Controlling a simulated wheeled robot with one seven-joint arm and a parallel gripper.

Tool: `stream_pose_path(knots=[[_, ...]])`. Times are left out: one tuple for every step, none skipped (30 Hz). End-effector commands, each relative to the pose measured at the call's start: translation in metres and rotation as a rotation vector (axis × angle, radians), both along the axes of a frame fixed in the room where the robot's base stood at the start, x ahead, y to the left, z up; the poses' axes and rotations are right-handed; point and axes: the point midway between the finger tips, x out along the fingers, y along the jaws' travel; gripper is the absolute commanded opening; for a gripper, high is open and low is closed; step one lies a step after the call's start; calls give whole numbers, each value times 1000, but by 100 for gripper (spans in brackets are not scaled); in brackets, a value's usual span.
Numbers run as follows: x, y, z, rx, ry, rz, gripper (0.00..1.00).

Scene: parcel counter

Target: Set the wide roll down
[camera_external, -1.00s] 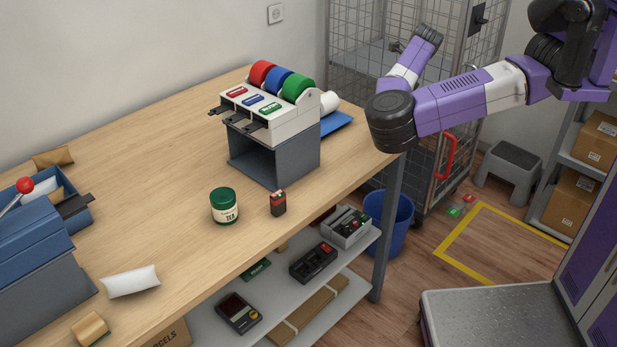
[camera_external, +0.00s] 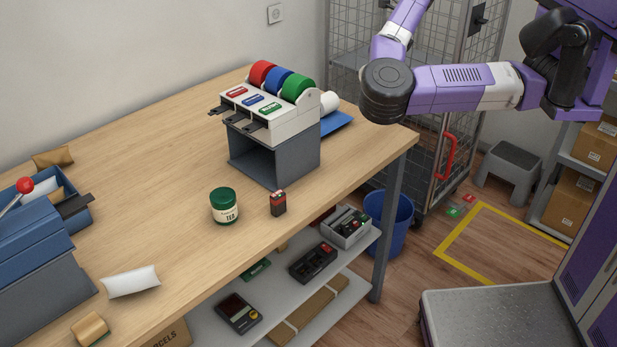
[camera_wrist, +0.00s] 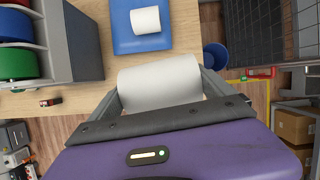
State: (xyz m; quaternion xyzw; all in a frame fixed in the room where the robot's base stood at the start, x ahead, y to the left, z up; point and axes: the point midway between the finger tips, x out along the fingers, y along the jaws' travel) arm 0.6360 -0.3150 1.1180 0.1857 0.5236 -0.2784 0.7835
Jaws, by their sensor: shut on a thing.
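My gripper (camera_wrist: 162,92) is shut on the wide white roll (camera_wrist: 160,78), which lies across between the two fingers in the wrist view. The gripper and this roll are out of frame in the external view. Below and beyond it in the wrist view, a second white roll (camera_wrist: 145,19) rests on a blue mat (camera_wrist: 152,45) near the table's end. That roll (camera_external: 329,102) and mat (camera_external: 338,122) also show in the external view, partly hidden behind the tape dispenser. The held roll appears clear of the table.
The tape dispenser (camera_external: 270,108) with red, blue and green rolls stands on a grey stand beside the mat. A wire cage (camera_external: 345,50) rises behind the table's end. The middle of the table (camera_external: 160,190) is clear.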

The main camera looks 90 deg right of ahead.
Motion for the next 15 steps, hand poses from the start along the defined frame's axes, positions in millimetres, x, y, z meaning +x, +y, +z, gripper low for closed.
stream_pose_path(knots=[[13, 5, -13, -2, -2, 25, 36], [20, 9, -13, -2, -2, 37, 36], [28, 14, -13, -3, -2, 49, 36], [35, 17, -13, -2, -1, 56, 36], [41, 21, -13, -4, -2, 64, 36], [50, 28, -12, -3, -2, 70, 36], [55, 32, -11, -2, 0, 72, 36], [61, 37, -10, -3, -1, 75, 36], [68, 44, -8, -3, -1, 72, 36], [73, 49, -7, -4, -1, 71, 36], [78, 54, -5, -3, -2, 66, 36], [84, 60, -1, -4, -1, 56, 36], [87, 65, 1, -4, -1, 45, 36], [91, 70, 5, -4, -1, 30, 36], [93, 75, 12, -3, 0, 6, 36]])
